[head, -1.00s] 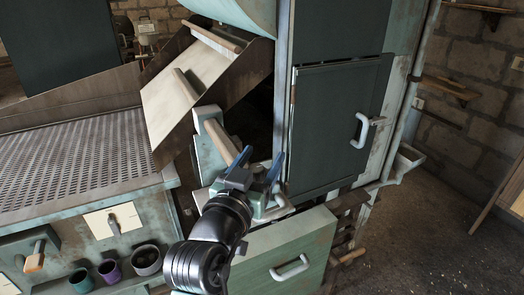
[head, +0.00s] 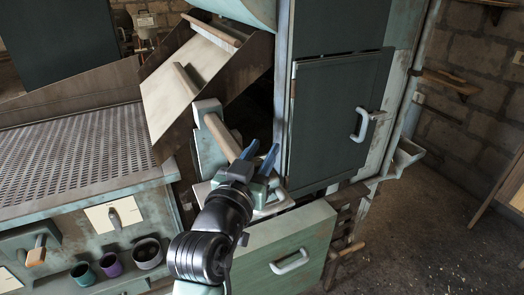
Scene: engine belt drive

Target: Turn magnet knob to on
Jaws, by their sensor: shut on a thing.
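My gripper (head: 262,158) is in the middle of the head view, with its two blue fingers pointing up and away from me. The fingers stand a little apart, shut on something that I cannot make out. A wooden handle (head: 221,136) on a pale green housing (head: 207,108) runs down to just left of the fingers; I cannot tell whether they touch it. A small grey knob (head: 113,217) stands on a cream plate on the machine front at the left. No label is readable, so I cannot tell which control is the magnet knob.
A dark door (head: 335,125) with a pale handle is right of my gripper. A green drawer front (head: 288,250) is below it. Several small cups (head: 147,253) stand on a ledge at lower left. Floor (head: 430,245) at the right is clear.

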